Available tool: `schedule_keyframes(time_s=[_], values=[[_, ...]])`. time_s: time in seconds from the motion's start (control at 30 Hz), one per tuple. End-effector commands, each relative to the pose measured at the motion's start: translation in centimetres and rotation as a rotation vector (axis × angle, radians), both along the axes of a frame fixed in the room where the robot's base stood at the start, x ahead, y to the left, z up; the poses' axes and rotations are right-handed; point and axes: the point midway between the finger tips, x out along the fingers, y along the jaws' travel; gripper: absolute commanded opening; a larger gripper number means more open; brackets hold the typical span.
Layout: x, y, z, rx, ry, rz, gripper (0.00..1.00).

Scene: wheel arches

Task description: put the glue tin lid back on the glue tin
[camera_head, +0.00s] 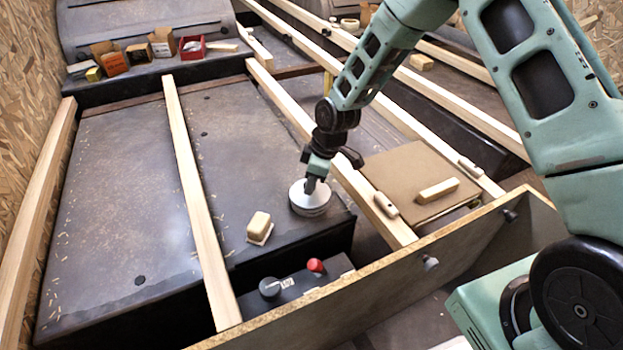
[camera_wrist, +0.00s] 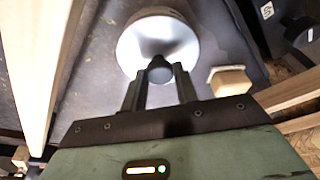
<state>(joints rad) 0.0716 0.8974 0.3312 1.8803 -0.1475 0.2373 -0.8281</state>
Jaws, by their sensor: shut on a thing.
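The glue tin (camera_head: 311,207) stands on the dark panel near its front right corner, a low round grey tin. The pale round glue tin lid (camera_head: 300,190) is over its top; I cannot tell whether it is fully seated. My gripper (camera_head: 312,182) points down and is shut on the lid's dark knob (camera_wrist: 160,72). The wrist view shows the lid (camera_wrist: 137,42) as a pale disc with the fingers (camera_wrist: 160,80) on either side of the knob. The lid hides most of the tin there.
A small block on a pale pad (camera_head: 260,228) sits left of the tin. A wooden batten (camera_head: 345,175) runs close on the tin's right. A brown board (camera_head: 410,180) lies beyond it. A dark box with a red button (camera_head: 315,265) is in front, behind a wooden rail (camera_head: 400,275).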

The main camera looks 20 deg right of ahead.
Motion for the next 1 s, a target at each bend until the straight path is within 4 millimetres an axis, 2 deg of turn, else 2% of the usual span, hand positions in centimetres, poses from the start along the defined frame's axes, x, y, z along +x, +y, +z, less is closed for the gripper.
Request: schedule_keyframes(time_s=[0.23,0.27,0.3,0.33,0.67,0.83,1.0], values=[[0.0,0.0,0.0,0.0,0.0,0.0,0.07],[0.0,0.0,0.0,0.0,0.0,0.0,0.38],[0.0,0.0,0.0,0.0,0.0,0.0,0.49],[0.0,0.0,0.0,0.0,0.0,0.0,0.55],[0.0,-0.1,0.3,0.0,-0.001,0.0,0.55],[-0.2,-0.6,2.5,0.001,-0.002,-0.001,0.55],[-0.7,-1.5,6.4,0.001,-0.003,-0.002,0.55]])
